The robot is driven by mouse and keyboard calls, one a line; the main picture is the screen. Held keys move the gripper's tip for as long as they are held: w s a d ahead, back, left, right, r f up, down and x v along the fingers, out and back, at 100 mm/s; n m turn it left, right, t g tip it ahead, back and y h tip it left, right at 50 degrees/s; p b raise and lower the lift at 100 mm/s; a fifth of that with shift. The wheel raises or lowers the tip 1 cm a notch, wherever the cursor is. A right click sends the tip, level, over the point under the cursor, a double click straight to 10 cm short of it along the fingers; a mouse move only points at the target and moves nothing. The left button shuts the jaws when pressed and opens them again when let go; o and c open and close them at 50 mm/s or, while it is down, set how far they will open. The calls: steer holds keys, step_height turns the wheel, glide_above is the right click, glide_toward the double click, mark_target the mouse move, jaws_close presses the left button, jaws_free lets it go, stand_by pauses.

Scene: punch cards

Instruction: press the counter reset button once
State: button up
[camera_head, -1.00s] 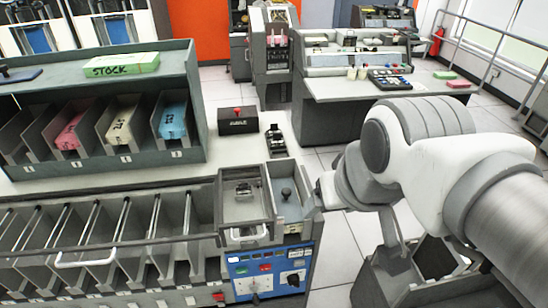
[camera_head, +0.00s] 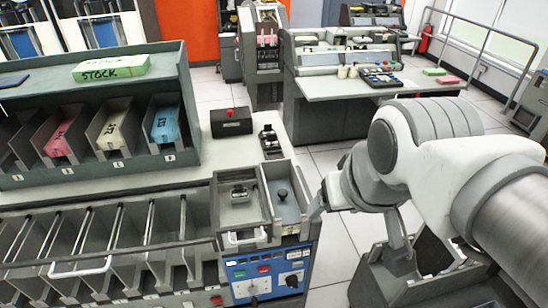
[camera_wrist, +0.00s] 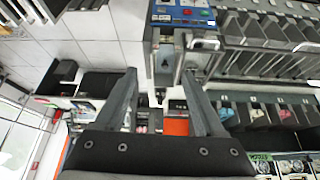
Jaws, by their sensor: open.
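The blue control panel (camera_head: 268,274) is on the front of the grey card machine, at the lower middle of the head view. It carries a small red button (camera_head: 264,268), a green button (camera_head: 240,273), pale display windows (camera_head: 297,254) and dark knobs. Which one is the counter reset is too small to read. The panel also shows upside down at the top of the wrist view (camera_wrist: 170,18). My gripper (camera_wrist: 159,82) is open and empty, its fingers apart, with the panel beyond the tips. In the head view its fingers are mostly hidden by my arm, right of the machine.
A black box with a red button (camera_head: 231,121) and a small black device (camera_head: 270,142) stand on the counter behind the machine. Card trays (camera_head: 238,205) top the machine. A grey desk (camera_head: 330,110) stands behind. Bare floor (camera_head: 335,240) lies right of the machine.

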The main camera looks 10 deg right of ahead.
jaws_close()
stand_by(1.6)
